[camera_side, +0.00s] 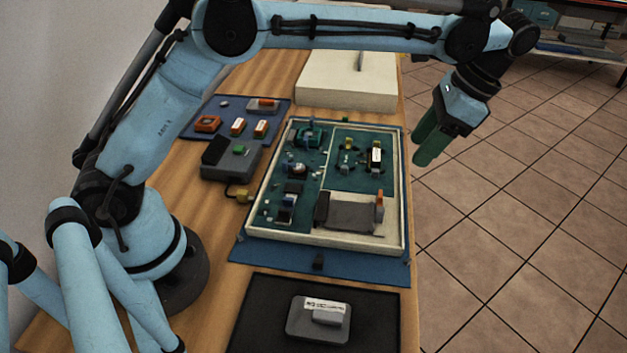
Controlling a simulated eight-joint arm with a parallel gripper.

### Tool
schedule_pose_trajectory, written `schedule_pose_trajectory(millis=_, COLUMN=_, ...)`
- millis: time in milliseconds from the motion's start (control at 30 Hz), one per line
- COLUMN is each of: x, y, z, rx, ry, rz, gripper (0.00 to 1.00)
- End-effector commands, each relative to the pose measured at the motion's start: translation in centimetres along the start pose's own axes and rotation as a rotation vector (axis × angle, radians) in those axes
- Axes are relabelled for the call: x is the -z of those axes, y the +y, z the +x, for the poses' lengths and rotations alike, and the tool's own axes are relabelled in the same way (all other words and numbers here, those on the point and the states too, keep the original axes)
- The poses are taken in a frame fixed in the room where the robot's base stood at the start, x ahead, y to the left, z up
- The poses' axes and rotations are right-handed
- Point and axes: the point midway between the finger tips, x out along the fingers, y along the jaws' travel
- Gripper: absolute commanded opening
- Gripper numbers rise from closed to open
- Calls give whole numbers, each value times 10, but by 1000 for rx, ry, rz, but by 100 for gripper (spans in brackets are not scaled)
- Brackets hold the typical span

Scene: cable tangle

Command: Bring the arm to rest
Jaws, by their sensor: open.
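My gripper (432,150) is at the upper right, at the end of my pale blue arm. Its green fingers point down, and the jaws are open with nothing seen between them. In the picture it hangs just right of the framed board (404,215), over the tiled floor past the table's right edge. My arm reaches across the top of the view, above the table.
The cream-framed board holds green circuit panels and sits on a blue mat (250,250). A grey box (230,158), a blue tray (272,133) with small parts, a white block (345,85) and a black mat (262,315) with a grey device (318,320) surround it on the wooden table (205,225).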

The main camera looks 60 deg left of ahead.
Motion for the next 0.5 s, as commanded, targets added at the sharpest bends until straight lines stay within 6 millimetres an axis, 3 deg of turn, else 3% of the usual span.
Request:
schedule_pose_trajectory(millis=167, x=-9, y=-3, z=-3, rx=5, ry=33, rz=-28, gripper=53)
schedule_pose_trajectory(millis=500, x=-67, y=-14, z=-10, rx=37, ry=273, rz=-229, gripper=53)
